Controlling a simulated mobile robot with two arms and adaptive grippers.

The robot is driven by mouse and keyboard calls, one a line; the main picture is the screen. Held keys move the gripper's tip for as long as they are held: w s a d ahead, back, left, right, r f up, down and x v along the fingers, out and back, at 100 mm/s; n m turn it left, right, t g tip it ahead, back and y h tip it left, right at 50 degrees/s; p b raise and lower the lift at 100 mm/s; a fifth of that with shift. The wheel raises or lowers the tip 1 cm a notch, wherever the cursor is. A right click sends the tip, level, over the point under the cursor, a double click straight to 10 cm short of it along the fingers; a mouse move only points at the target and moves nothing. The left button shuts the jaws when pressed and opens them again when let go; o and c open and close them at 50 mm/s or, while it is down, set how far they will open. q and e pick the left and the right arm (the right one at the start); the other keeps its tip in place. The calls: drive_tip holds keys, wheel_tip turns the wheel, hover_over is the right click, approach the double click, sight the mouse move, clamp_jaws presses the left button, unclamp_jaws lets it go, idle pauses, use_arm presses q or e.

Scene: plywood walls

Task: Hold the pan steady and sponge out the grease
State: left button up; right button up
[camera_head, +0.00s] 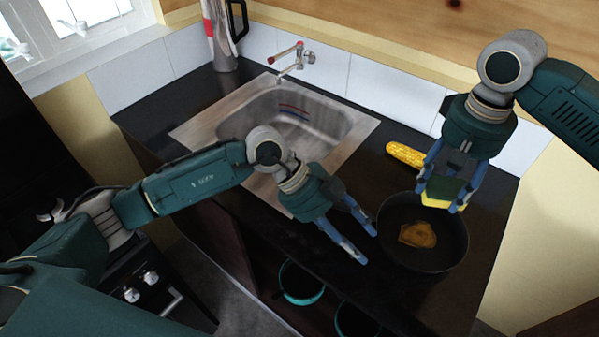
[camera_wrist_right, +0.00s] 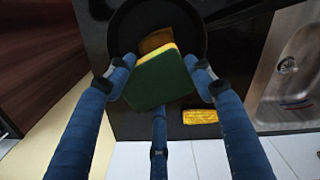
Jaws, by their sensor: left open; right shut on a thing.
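The dark pan (camera_head: 402,256) sits on the black counter, with a brown grease patch (camera_head: 417,235) on its inner base. My right gripper (camera_head: 444,200) is shut on a yellow and green sponge (camera_head: 436,203) at the pan's far edge. In the right wrist view the sponge (camera_wrist_right: 160,80) is between the fingers and partly hides the grease (camera_wrist_right: 156,40) and the pan (camera_wrist_right: 190,22). I cannot tell whether the sponge touches the pan. My left gripper (camera_head: 368,247) is open and empty just left of the pan.
A corn cob (camera_head: 404,154) lies on the counter behind the pan; it also shows in the right wrist view (camera_wrist_right: 200,117). The steel sink (camera_head: 330,125) and tap (camera_head: 297,58) are to the left. Teal-rimmed pots (camera_head: 302,297) stand on the shelf below.

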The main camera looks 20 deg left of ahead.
use_arm(q)
drive_tip(key=w+a+r+n+t+y, duration=0.1)
drive_tip(key=w+a+r+n+y, duration=0.2)
drive_tip(key=a, duration=0.4)
drive_tip(key=w+a+r+n+t+y, duration=0.1)
drive_tip(key=w+a+r+n+t, duration=0.1)
drive_tip(key=w+a+r+n, duration=0.4)
drive_tip(key=shift+m, duration=0.9)
drive_tip(key=x, duration=0.4)
drive_tip(key=a+x, duration=0.1)
drive_tip(key=x, duration=0.3)
drive_tip(key=s+f+x, duration=0.1)
drive_tip(key=x, duration=0.4)
drive_tip(key=shift+a, duration=0.25)
drive_tip(key=shift+s, duration=0.1)
clamp_jaws()
